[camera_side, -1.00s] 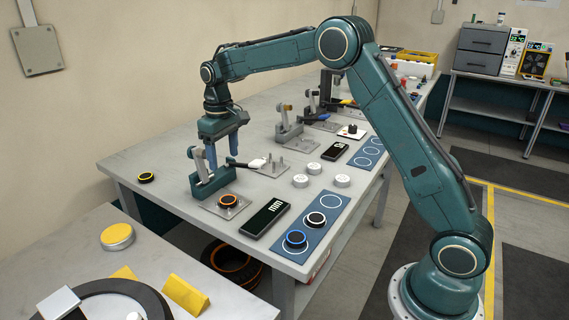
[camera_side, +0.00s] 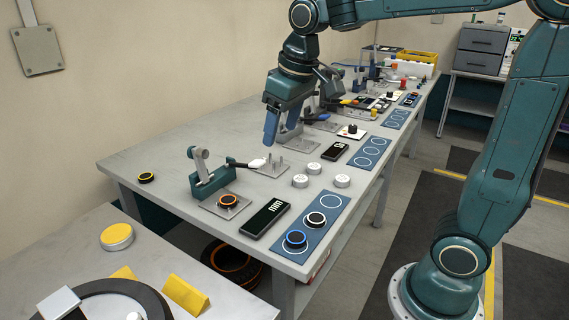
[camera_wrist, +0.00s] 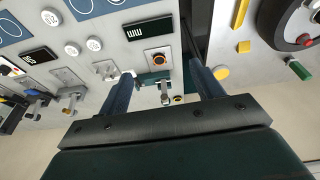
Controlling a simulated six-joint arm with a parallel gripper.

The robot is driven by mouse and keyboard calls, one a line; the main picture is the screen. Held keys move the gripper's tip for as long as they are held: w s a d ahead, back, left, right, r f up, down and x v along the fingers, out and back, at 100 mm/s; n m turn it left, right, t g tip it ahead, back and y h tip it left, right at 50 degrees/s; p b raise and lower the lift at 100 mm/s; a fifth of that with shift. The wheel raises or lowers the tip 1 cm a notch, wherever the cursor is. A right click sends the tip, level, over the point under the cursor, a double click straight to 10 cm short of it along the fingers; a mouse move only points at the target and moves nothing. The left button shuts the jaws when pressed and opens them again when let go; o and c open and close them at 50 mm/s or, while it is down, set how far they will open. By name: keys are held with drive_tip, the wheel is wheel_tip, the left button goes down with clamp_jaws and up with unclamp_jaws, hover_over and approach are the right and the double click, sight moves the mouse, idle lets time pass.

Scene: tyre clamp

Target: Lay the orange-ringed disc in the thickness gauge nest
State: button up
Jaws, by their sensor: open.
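The orange-ringed disc (camera_side: 229,200) lies on the grey plate (camera_side: 241,210) of a lever fixture (camera_side: 212,184). This plate seems to be the thickness gauge nest, as the display reading "mm" (camera_side: 265,218) lies beside it. The lever stands upright. The wrist view also shows the disc (camera_wrist: 158,58) and the display (camera_wrist: 149,28). I cannot tell how snugly the disc sits. My gripper (camera_side: 276,136) is open and empty, raised above the table, apart from the disc and further back along the bench.
A yellow-ringed disc (camera_side: 146,178) lies at the left table edge. A blue mat (camera_side: 332,202) holds a blue-ringed and a white-ringed disc. White marked pucks (camera_side: 342,180) and a pegged plate (camera_side: 272,167) stand nearby. More lever fixtures stand behind my gripper.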

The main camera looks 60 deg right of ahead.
drive_tip(key=s+f+t, duration=0.1)
drive_tip(key=s, duration=0.7)
drive_tip(key=s+a+f+t, duration=0.1)
drive_tip(key=s+f, duration=0.1)
drive_tip(key=s, duration=0.7)
drive_tip(key=shift+s+f, duration=0.15)
drive_tip(key=shift+f, duration=0.15)
drive_tip(key=shift+a, duration=0.1)
drive_tip(key=shift+c, duration=0.3)
